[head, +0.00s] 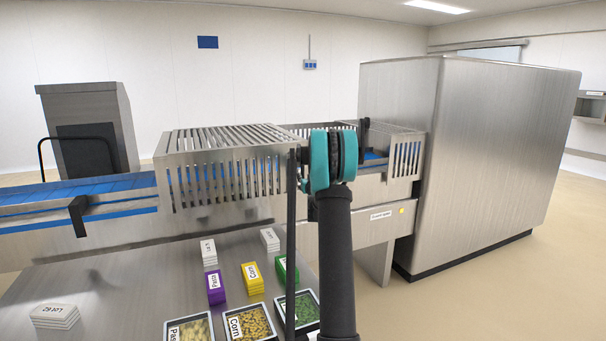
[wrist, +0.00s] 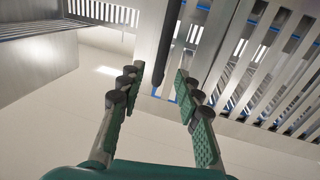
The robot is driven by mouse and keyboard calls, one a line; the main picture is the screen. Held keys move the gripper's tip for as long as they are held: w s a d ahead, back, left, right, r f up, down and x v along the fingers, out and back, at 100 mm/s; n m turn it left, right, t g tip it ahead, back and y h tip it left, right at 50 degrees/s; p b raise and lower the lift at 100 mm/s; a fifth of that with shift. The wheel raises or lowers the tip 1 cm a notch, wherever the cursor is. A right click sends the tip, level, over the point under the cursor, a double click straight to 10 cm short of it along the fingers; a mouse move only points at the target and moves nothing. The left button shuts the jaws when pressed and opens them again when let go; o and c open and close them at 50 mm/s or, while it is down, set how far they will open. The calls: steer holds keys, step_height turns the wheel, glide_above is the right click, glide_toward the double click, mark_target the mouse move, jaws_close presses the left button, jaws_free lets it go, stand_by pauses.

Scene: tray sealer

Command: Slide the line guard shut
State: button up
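The line guard (head: 228,178) is a slotted steel cage over the blue conveyor, left of centre in the head view. Its slotted steel also shows at the right of the wrist view (wrist: 277,60). A dark upright bar (head: 291,220) stands at the guard's right edge; a dark bar (wrist: 170,45) also shows between my fingers in the wrist view. My gripper (wrist: 157,82) is open, its green-padded fingers spread on either side of that bar without visible contact. In the head view its teal body is right of the guard and the fingers are hidden.
A large steel housing (head: 490,160) stands at the right, with a slotted side panel (head: 407,160) beside it. Below the guard, a steel table (head: 120,290) carries labelled blocks, a white stack (head: 55,316) and food trays (head: 250,322). Floor at the right front is clear.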

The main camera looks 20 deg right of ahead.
mark_target(303, 172)
steer(key=w, duration=0.4)
steer(key=w+d, duration=0.1)
steer(key=w, duration=0.1)
jaws_close()
stand_by(0.5)
